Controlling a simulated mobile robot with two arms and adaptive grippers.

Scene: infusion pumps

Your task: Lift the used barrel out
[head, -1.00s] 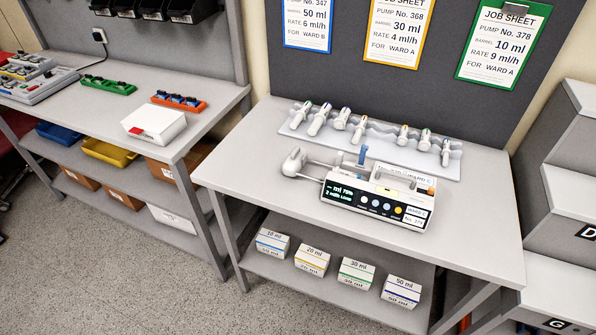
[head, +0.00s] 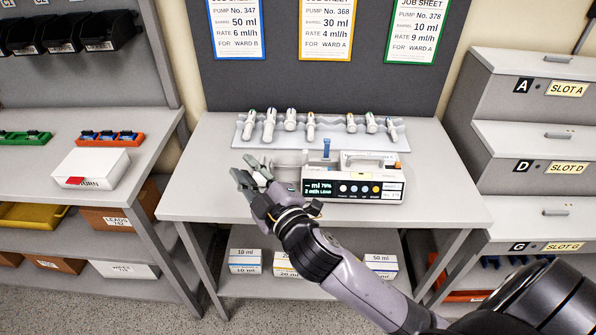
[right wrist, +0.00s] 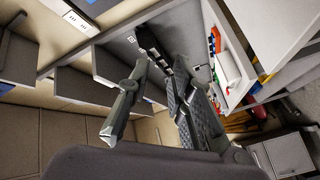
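The infusion pump (head: 352,180) stands on the middle table, its lit display and row of buttons facing me. A blue lever (head: 326,148) stands upright at its top. I cannot make out a used barrel clearly in the pump; its left end is partly behind my right gripper. My right gripper (head: 250,176) is at the pump's left end, above the table, with its fingers apart. In the right wrist view the two fingers (right wrist: 148,105) are spread with nothing between them. The left gripper is not in view.
A rack (head: 410,136) with several syringes lies behind the pump. A white box with a red mark (head: 90,168) is on the left bench. Several labelled boxes (head: 245,261) sit on the lower shelf. Slot drawers (head: 530,150) stand at right. The table's right part is clear.

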